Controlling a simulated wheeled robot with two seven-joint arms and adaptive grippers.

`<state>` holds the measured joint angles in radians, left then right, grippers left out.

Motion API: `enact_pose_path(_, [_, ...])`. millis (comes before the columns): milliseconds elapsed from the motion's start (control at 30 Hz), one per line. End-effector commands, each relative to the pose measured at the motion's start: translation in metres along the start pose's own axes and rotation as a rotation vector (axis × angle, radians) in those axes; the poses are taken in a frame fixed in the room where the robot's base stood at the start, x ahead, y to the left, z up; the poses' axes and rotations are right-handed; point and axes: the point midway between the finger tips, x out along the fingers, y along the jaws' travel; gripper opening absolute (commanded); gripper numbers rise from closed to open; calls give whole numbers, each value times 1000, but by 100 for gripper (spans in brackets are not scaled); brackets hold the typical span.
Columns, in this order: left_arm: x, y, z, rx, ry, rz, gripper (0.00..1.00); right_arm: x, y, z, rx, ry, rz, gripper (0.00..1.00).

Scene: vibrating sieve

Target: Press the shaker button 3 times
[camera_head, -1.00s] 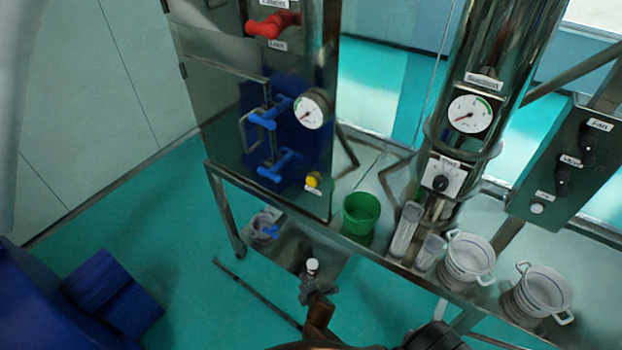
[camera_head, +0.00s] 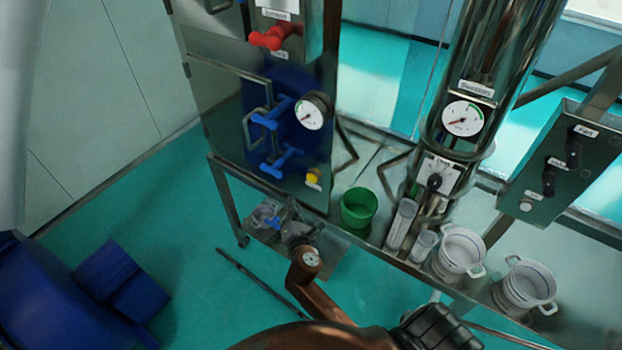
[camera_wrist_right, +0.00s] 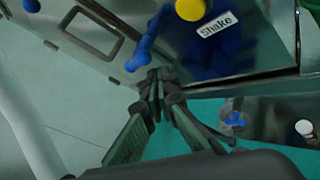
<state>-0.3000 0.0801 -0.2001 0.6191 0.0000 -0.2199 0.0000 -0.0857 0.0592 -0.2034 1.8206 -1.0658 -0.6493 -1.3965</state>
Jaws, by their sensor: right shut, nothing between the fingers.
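The shaker button is a yellow round button (camera_head: 312,177) low on the front of the steel cabinet, right of the blue handles. In the right wrist view the yellow button (camera_wrist_right: 190,9) is at the top edge, partly cut off, above a "Shake" label (camera_wrist_right: 218,25). My right gripper (camera_head: 291,222) is below and a little left of the button in the head view. In the right wrist view its fingers (camera_wrist_right: 158,82) are shut together and empty, below and left of the button. I see no contact between them. My left gripper is not in view.
Blue handles (camera_head: 275,118) and a pressure gauge (camera_head: 313,110) stick out above the button. A green cup (camera_head: 359,208), clear cylinders (camera_head: 400,224) and white pots (camera_head: 459,251) stand on the bench at right. A low shelf (camera_head: 325,262) lies below the cabinet.

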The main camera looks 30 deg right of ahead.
Motion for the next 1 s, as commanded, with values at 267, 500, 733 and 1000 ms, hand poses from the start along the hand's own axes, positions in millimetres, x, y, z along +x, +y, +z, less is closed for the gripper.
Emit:
enact_pose_path(267, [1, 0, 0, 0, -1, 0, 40, 5, -4, 3, 2, 1, -1, 0])
enact_pose_path(500, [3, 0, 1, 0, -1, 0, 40, 26, -19, 18, 1, 0, 0, 0])
enact_pose_path(733, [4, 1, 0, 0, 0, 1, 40, 47, -34, 34, 0, 1, -1, 0])
enact_pose_path(1000, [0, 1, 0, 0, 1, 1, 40, 60, -44, 43, 1, 2, -1, 0])
